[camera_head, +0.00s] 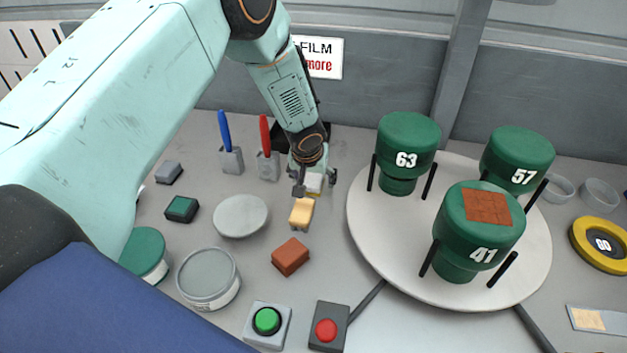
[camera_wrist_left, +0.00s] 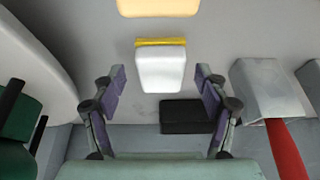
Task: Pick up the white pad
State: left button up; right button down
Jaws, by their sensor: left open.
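The white pad (camera_head: 313,183) is a small pale block with a yellow edge, on the table left of the turntable. In the left wrist view the white pad (camera_wrist_left: 160,68) lies ahead of and between the fingertips, with its yellow strip at the far side. My left gripper (camera_head: 312,178) is right over the pad in the head view and partly hides it. In the left wrist view the gripper (camera_wrist_left: 158,82) is open, with a finger on each side and clear gaps to the pad. I cannot tell its exact height above the pad. My right gripper is not in view.
A tan block (camera_head: 301,213) lies just in front of the pad. A black block (camera_wrist_left: 188,116) is near the right finger. A red-handled tool in a grey holder (camera_head: 268,165) stands to the left. The white turntable (camera_head: 375,250) with green cylinders stands to the right.

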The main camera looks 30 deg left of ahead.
pick_arm(q)
jog(key=shift+w+a+f, duration=0.1)
jog(key=shift+a+f, duration=0.05)
jog(key=shift+c, duration=0.4)
jog(key=c, duration=1.2)
